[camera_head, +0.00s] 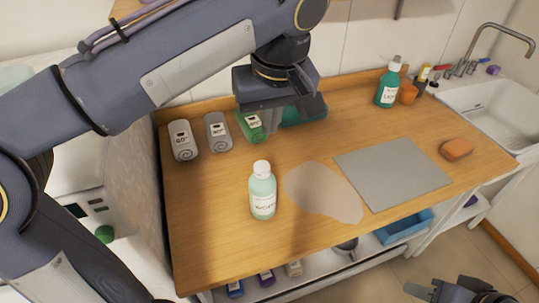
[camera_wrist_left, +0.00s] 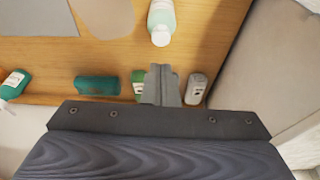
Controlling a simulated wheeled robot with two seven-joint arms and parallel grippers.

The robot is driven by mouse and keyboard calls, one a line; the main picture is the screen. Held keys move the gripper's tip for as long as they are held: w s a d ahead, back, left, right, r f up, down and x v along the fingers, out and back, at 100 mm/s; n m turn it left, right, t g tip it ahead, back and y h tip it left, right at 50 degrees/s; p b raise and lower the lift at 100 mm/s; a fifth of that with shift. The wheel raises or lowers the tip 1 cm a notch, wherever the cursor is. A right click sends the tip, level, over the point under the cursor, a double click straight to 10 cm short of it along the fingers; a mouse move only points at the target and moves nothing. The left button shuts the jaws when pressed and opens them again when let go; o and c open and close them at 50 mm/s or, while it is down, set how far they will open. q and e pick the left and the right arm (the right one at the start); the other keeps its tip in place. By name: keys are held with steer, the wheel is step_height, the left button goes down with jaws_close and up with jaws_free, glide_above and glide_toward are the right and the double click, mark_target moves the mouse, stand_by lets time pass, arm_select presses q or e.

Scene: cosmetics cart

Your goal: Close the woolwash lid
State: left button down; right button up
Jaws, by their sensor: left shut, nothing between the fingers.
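The woolwash bottle (camera_head: 262,198), pale green with a white label, stands upright on the front left-middle of the wooden top. Its white lid (camera_head: 262,167) is on top; I cannot tell whether it is fully closed. The bottle (camera_wrist_left: 162,15) and lid (camera_wrist_left: 160,37) also show at the top of the left wrist view.
Grey rolled towels (camera_head: 183,141) and a green one (camera_head: 250,124) lie at the back left, near my left gripper. A teal bottle (camera_head: 388,85) stands at the back right. A grey mat (camera_head: 392,170), orange sponge (camera_head: 456,149) and sink (camera_head: 485,105) are to the right.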

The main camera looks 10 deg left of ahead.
mark_target(265, 173)
arm_select(q)
steer(key=x, duration=0.8)
steer(key=s+x, duration=0.1)
steer(key=x, duration=0.3)
steer(key=shift+s+d+f, duration=0.1)
steer(key=shift+s+d, duration=0.05)
steer(key=shift+d, duration=0.1)
steer(key=shift+f, duration=0.45)
steer(key=shift+b, duration=0.35)
